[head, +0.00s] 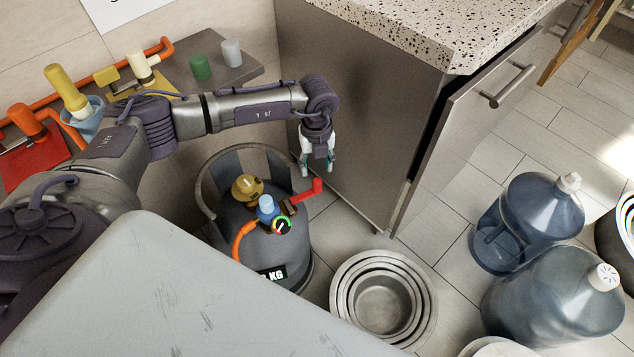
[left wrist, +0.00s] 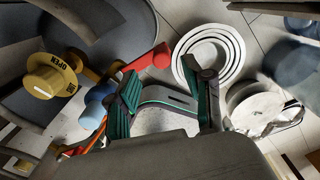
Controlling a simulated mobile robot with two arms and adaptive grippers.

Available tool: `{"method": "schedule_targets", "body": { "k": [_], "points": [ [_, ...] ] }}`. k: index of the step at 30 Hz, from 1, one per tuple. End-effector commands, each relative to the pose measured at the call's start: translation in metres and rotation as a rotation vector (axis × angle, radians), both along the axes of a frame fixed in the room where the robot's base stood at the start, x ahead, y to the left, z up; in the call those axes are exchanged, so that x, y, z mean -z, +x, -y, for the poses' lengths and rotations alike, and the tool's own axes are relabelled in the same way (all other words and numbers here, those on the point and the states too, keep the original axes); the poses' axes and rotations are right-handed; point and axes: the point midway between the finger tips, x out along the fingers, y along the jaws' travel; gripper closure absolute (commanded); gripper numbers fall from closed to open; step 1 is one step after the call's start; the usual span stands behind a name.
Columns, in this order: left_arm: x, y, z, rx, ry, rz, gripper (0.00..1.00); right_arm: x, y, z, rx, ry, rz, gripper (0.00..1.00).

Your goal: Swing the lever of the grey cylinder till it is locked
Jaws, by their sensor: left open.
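My right gripper is out of view.
Nested metal pans (head: 345,300) lie on the floor right of the cylinder. A shelf (head: 185,75) holds small cups.

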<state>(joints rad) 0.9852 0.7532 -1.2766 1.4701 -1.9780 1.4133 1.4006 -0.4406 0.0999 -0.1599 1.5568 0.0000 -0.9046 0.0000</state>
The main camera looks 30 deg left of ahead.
Motion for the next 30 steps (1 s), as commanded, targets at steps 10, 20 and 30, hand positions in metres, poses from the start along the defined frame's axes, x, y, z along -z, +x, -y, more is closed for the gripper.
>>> {"method": "schedule_targets", "body": {
  "k": [10, 20, 30],
  "points": [
    [0.063, 0.000, 0.001, 0.001, -0.002, -0.001, 0.49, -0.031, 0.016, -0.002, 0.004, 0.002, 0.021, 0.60],
    [0.075, 0.000, 0.001, 0.001, -0.003, 0.001, 0.49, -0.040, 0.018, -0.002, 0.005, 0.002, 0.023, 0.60],
    [0.074, 0.000, 0.001, 0.001, -0.003, 0.001, 0.84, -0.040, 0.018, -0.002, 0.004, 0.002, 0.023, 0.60]
  ]
}}
